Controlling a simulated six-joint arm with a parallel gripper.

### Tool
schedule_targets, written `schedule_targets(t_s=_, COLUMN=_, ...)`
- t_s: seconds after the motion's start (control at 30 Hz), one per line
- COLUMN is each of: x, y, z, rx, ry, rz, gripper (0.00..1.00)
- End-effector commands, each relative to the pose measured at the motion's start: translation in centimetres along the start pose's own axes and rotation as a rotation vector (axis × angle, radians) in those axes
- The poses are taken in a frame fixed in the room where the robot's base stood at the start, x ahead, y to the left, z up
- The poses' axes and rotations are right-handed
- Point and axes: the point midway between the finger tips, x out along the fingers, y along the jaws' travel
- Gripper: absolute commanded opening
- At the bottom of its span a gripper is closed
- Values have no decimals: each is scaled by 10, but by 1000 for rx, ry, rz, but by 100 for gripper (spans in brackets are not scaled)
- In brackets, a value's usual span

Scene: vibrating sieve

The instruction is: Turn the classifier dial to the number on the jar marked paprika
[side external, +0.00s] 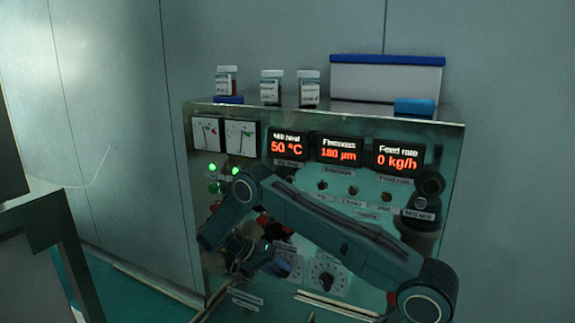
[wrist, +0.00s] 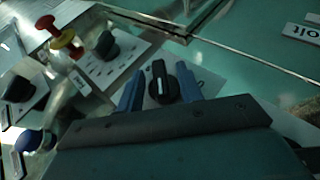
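In the wrist view, a black dial (wrist: 163,84) with a white pointer line sits on a white plate between the two blue fingers of my gripper (wrist: 161,76). The fingers are apart, one on each side of the dial; I cannot tell if they touch it. In the side view, my gripper (side external: 246,254) is low in front of the panel, partly behind my arm. Two dials on white plates (side external: 288,264) (side external: 327,276) show beside it. Three jars, left (side external: 226,81), middle (side external: 270,88) and right (side external: 308,89), stand on the cabinet; their labels are too small to read.
The panel displays read 50 °C (side external: 287,147), fineness 180 µm (side external: 339,150) and feed rate 0 kg/h (side external: 398,156). A blue-lidded white box (side external: 386,80) stands on top.

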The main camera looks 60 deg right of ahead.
Motion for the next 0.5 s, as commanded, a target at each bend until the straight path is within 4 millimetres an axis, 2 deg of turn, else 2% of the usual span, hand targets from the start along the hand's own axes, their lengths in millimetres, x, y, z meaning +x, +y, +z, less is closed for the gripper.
schedule_targets(t_s=0.5, x=0, y=1, z=0, rx=19, ry=0, rz=-49, gripper=36)
